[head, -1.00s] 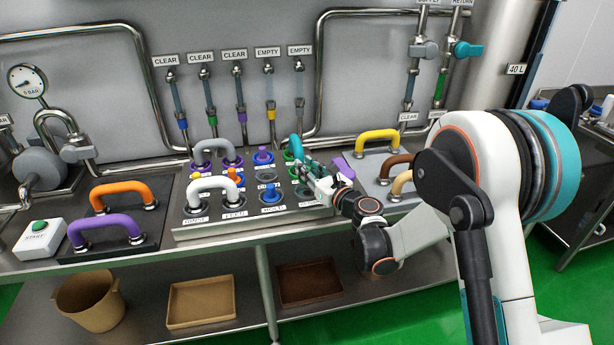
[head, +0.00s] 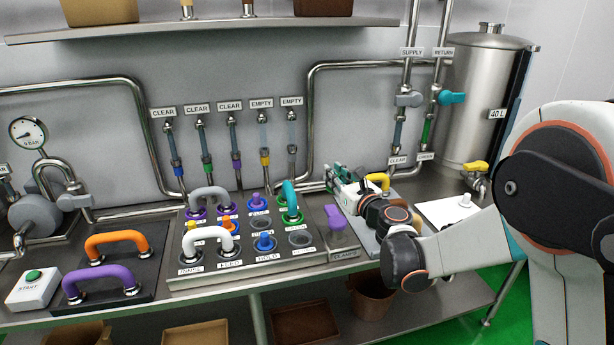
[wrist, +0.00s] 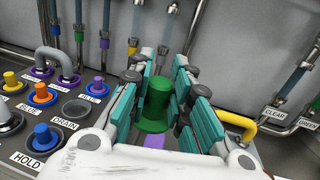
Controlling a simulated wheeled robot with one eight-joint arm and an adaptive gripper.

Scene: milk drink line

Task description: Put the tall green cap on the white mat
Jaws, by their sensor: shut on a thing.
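The tall green cap (wrist: 156,103) stands between the teal fingers of my gripper (wrist: 160,95) in the wrist view. My gripper is shut on it, and the cap looks roughly upright. In the head view my gripper (head: 345,188) is above the bench, right of the button panel and left of the white mat; its own links hide most of the cap there. The white mat (head: 436,212) lies at the right end of the bench, partly behind my arm.
The yellow handle (head: 378,178) is right beside my gripper, and a purple clamp lever (head: 335,222) stands in front of it. A tap with a yellow lever (head: 475,167) juts out above the mat's back. The panel's drain hole (wrist: 76,109) is empty.

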